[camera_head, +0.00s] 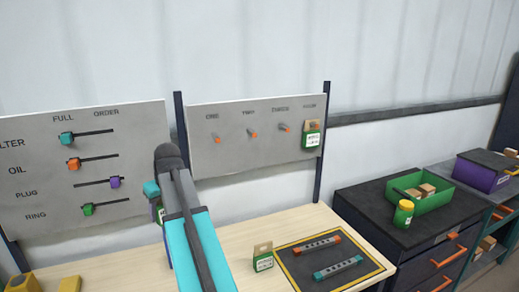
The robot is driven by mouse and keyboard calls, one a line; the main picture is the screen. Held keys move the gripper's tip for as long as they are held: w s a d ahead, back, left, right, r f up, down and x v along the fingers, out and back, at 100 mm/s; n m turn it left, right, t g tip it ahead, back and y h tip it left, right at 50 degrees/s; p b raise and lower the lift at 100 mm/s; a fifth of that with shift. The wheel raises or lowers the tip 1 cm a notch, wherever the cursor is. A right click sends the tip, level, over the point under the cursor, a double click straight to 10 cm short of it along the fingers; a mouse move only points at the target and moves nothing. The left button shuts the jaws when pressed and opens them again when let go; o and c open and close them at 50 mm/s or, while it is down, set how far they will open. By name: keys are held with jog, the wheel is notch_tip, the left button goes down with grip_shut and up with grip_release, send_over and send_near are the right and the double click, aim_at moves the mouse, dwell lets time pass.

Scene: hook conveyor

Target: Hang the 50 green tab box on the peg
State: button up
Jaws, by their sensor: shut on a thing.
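My gripper (151,190) is mostly hidden behind my teal and dark arm, left of the peg board. It is shut on a box with green on it (161,214), of which only a small edge shows; its number cannot be read. The peg board (230,160) carries bare orange pegs (252,134) in a row under small labels. Another box with a tan top and green label (263,258) stands on the wooden table, left of the dark mat.
The dark mat (302,272) with a yellow border holds an orange-ended bar and a teal-ended bar. A slider board (130,200) stands at left. A dark cabinet (365,205) at right bears a green bin (452,202) and a yellow-lidded jar (403,214).

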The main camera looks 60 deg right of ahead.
jog(key=s+d+r+p, duration=0.2)
jog(key=s+d+r, duration=0.2)
jog(key=d, duration=0.5)
jog(key=s+d+r+m+p, duration=0.1)
jog(key=s+d+r+p, duration=0.1)
jog(key=s+d+r, duration=0.3)
jog(key=s+d+r+h+p, duration=0.1)
jog(key=s+d+r, duration=0.4)
jog(key=s+d, duration=0.6)
jog(key=d+p, duration=0.1)
jog(key=d, duration=0.3)
jog(key=shift+s+d+r+m, duration=0.15)
jog(key=shift+d+r+m, duration=0.1)
jog(key=shift+m, duration=0.15)
jog(key=shift+w+d, duration=0.1)
jog(key=shift+w, duration=0.1)
jog(key=w+d, duration=0.5)
jog(key=w, duration=0.2)
jog(key=shift+f, duration=0.3)
